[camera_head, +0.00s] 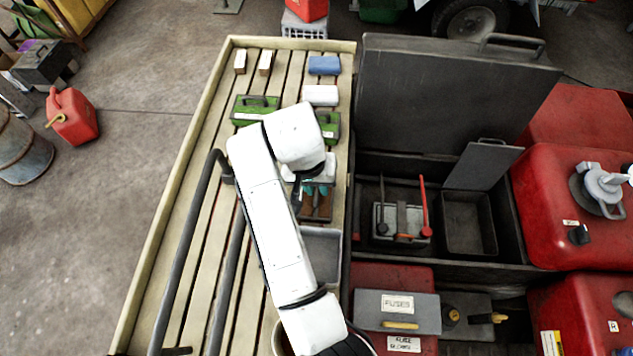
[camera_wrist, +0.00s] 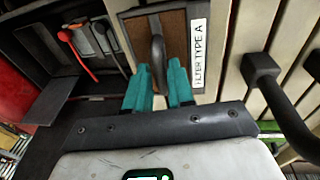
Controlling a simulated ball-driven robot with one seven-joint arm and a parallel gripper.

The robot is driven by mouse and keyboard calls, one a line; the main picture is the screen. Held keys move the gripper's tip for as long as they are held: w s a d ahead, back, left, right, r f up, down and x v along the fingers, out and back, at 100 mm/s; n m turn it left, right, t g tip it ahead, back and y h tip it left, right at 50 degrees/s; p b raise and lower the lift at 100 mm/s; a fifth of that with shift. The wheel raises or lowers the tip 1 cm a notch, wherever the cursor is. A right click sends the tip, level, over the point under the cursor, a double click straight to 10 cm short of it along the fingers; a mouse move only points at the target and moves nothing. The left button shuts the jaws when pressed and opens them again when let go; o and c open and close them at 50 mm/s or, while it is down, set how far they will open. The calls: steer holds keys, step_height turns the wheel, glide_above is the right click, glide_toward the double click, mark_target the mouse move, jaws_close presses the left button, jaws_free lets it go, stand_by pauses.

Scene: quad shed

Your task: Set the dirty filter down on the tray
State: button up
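The dirty filter (camera_wrist: 175,35) is a brown panel in a dark frame with a grey handle and a label reading "FILTER TYPE A". It also shows in the head view (camera_head: 325,208), below my gripper (camera_head: 316,190). In the wrist view, the teal fingers of my gripper (camera_wrist: 161,88) stand either side of the handle and appear closed on it. A grey tray (camera_head: 322,245) lies on the slatted bench just nearer than the filter, partly hidden by my arm. Whether the filter is lifted clear of the surface is hard to tell.
Green handled boxes (camera_head: 255,108), a white block (camera_head: 320,95) and a blue block (camera_head: 324,65) sit farther along the slatted bench (camera_head: 175,235). An open black chest (camera_head: 450,85) with a raised lid stands at right. A dark rail (camera_head: 190,235) rises over the bench's left part.

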mark_target(308, 197)
steer(key=shift+o, duration=1.1)
steer(key=shift+r, duration=0.1)
step_height(308, 197, up, 12)
steer(key=s+a, duration=0.1)
steer(key=shift+a, duration=0.35)
